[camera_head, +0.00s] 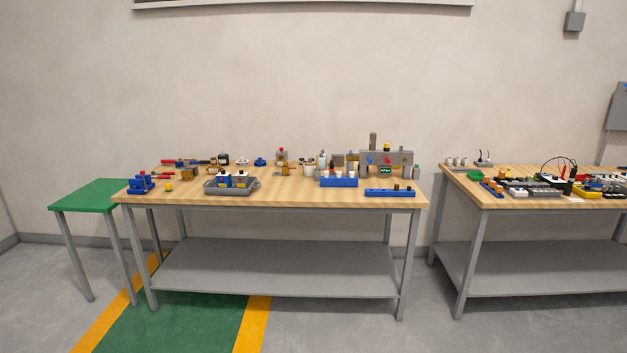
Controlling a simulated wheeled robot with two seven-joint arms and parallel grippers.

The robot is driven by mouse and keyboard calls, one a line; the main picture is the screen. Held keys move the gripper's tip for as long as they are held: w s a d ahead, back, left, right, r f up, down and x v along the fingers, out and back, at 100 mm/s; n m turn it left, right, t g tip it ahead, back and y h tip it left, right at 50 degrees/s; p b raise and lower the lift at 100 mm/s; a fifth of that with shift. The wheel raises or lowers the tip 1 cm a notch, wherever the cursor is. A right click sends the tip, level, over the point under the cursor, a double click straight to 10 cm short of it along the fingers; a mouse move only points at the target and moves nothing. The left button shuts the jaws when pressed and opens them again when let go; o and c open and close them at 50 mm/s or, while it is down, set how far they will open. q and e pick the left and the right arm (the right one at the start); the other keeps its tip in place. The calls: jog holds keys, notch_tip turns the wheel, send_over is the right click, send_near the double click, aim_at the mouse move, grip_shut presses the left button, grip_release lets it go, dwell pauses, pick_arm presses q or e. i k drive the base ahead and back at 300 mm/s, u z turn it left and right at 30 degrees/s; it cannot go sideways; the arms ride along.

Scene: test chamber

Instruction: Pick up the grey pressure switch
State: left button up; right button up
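Neither of my grippers is in view. Many small parts stand on the wooden workbench (290,198), too small to tell surely which one is the grey pressure switch. A small grey part with dark tips (484,160) stands at the back left of the right bench (480,195).
A grey tray (211,188) holds blue parts. Blue racks (390,193) stand at the bench's front right. A green side table (88,195) at the left is bare. A gap separates the benches. The floor in front is clear, with a green, yellow-edged strip (190,325).

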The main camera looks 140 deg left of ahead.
aim_at(244, 183)
jog(key=u, duration=5.1)
jog(key=i, duration=3.15)
jog(key=z, duration=0.1)
